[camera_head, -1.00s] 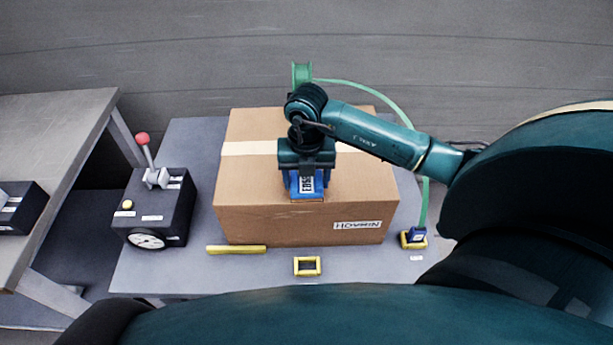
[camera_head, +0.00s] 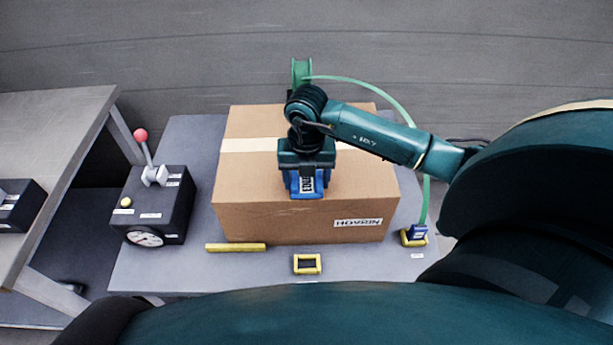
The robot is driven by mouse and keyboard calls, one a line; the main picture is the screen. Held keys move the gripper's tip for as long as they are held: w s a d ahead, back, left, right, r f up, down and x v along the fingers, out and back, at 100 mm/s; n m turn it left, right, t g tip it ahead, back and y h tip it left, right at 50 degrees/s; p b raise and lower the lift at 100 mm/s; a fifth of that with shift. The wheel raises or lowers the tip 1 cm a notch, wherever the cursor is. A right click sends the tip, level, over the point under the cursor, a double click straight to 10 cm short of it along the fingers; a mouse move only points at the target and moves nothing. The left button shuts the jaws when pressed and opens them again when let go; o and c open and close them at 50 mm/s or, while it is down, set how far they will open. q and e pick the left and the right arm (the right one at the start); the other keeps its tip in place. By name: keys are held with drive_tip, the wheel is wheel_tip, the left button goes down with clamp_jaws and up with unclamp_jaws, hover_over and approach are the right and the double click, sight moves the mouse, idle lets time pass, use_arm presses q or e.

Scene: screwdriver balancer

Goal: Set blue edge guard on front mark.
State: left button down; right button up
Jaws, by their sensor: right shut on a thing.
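The blue edge guard (camera_head: 306,190), with a white label, is at the top front edge of the brown cardboard box (camera_head: 250,185). My right gripper (camera_head: 307,170) points down and is shut on the guard from above. The guard appears at the edge near the middle of the box's width; whether it touches the cardboard is unclear. The front mark cannot be made out and may be hidden under the guard. My left gripper is not in view.
On the grey table (camera_head: 190,275) lie an empty yellow frame (camera_head: 307,264), a yellow bar (camera_head: 236,247) and a blue piece (camera_head: 418,231) in a yellow holder by a green strap (camera_head: 400,107). A black lever box (camera_head: 155,205) stands left. A green reel (camera_head: 301,70) is behind.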

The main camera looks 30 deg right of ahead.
drive_tip(key=shift+r, duration=0.1)
drive_tip(key=o, duration=1.2)
drive_tip(key=shift+c, duration=0.2)
wheel_tip(320, 180, up, 13)
drive_tip(key=shift+a, duration=0.1)
